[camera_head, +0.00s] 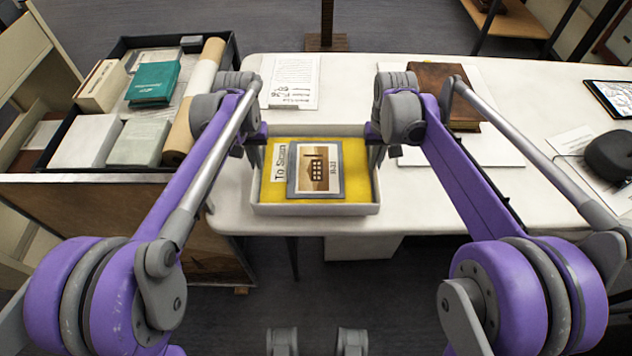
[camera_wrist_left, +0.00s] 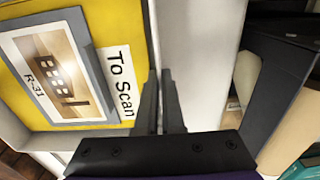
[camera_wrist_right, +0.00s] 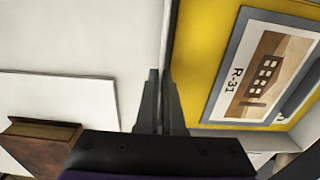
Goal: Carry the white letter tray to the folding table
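The white letter tray (camera_head: 315,209) is at the front edge of a white-topped table (camera_head: 440,205); I cannot tell whether it rests there or is slightly raised. Inside it lie a yellow "To Scan" folder (camera_head: 272,183) and a framed building picture (camera_head: 334,186). My left gripper (camera_head: 258,150) is at the tray's left wall. In the left wrist view its fingers (camera_wrist_left: 163,100) are close together, straddling that wall. My right gripper (camera_head: 375,150) is at the right wall; in the right wrist view its fingers (camera_wrist_right: 162,100) are likewise closed about it.
A dark-rimmed cart (camera_head: 110,178) with boxes, a teal book (camera_head: 153,80) and paper rolls stands close on the left. A printed sheet (camera_head: 291,82) lies behind the tray. A brown book (camera_head: 443,90) on a white board, a tablet (camera_head: 611,97) and a black object (camera_head: 610,157) are to the right.

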